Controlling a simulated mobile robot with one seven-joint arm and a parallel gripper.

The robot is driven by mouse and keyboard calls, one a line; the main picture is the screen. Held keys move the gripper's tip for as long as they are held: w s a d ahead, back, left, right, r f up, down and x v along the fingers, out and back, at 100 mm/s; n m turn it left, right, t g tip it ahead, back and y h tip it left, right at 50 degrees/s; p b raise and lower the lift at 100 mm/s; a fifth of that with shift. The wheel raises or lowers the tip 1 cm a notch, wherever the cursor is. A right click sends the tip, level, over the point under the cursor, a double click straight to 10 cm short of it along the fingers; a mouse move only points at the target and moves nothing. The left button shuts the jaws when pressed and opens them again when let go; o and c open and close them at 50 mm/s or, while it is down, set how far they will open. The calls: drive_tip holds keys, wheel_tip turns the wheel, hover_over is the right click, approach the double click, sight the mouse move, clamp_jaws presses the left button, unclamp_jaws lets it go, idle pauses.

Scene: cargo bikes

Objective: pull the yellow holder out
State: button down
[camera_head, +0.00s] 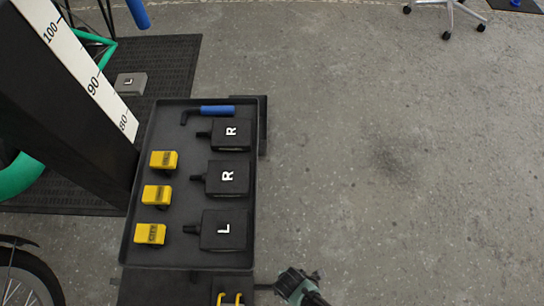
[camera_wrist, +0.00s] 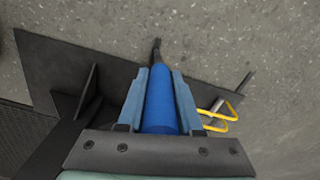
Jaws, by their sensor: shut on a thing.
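My gripper (camera_wrist: 160,80) is shut on a blue-handled tool (camera_wrist: 160,105) with a dark, slightly bent tip. It is apart from the yellow loop. In the head view my green and dark arm end (camera_head: 298,286) is right of the plate; its fingers are unclear.
A black tray (camera_head: 128,240) holds three yellow blocks (camera_head: 157,195), three black pedals marked R or L (camera_head: 227,178) and another blue-handled tool (camera_head: 217,110). A black post with a scale (camera_head: 75,95) stands left. A bike wheel is bottom left.

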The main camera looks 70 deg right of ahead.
drive_tip(key=shift+s, duration=0.4)
drive_tip(key=c, duration=0.6)
unclamp_jaws()
drive_tip(key=shift+d, duration=0.1)
drive_tip(key=shift+w, duration=0.1)
wheel_tip(320, 180, up, 13)
drive_tip(key=p, duration=0.6)
drive_tip(key=shift+f, duration=0.1)
